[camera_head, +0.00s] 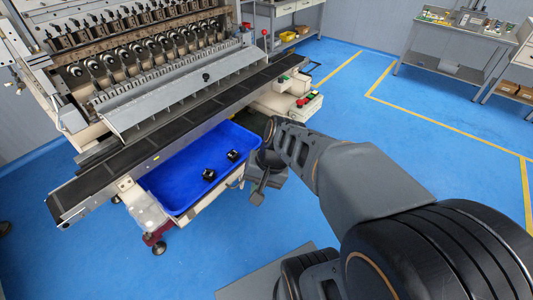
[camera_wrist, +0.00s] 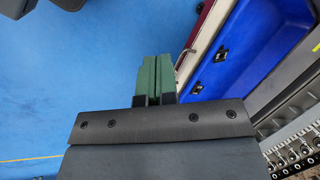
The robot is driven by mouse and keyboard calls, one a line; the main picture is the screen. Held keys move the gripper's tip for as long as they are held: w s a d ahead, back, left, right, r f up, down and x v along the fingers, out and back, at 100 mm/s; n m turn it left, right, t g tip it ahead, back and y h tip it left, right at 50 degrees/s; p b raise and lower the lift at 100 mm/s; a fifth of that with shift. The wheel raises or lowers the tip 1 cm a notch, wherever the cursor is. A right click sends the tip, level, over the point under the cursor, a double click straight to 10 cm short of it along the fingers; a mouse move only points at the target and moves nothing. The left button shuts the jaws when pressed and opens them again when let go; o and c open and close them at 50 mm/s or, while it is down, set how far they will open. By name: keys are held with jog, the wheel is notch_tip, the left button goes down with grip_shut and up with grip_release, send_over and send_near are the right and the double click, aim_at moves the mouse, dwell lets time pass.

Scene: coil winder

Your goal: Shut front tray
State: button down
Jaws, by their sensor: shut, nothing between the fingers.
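The front tray (camera_head: 190,196) is a blue open bin that sticks out from under the coil winder (camera_head: 170,60). Two small black parts lie inside it. The tray also shows at the upper right of the wrist view (camera_wrist: 262,38), with a pale front edge beside it. My gripper (camera_head: 258,198) is low, just to the right of the tray's front right corner in the head view. In the wrist view its green fingers (camera_wrist: 158,76) are together and empty, beside the tray's pale edge. I cannot tell whether they touch it.
A dark conveyor rail (camera_head: 180,130) runs above the tray along the machine. A control box (camera_head: 288,100) with buttons stands at the machine's right end. Workbenches (camera_head: 455,40) stand far off at the upper right. The blue floor in front of the tray is clear.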

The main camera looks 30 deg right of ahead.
jog(key=w+d+f+m+t+y+b, duration=0.2)
jog(key=w+f+m+y+b, duration=0.25)
jog(key=f+m, duration=0.35)
jog(key=w+d+f+m+t+b, duration=0.35)
jog(key=d+m+t, duration=0.4)
jog(key=d, duration=0.25)
jog(key=w+d+f+m+t+b, duration=0.3)
jog(key=d+f+m+t+b, duration=0.25)
jog(key=d+m, duration=0.4)
jog(key=d+b+x, duration=0.1)
jog(key=x, duration=1.2)
jog(key=shift+w+r+h, duration=0.25)
jog(key=shift+h, duration=0.2)
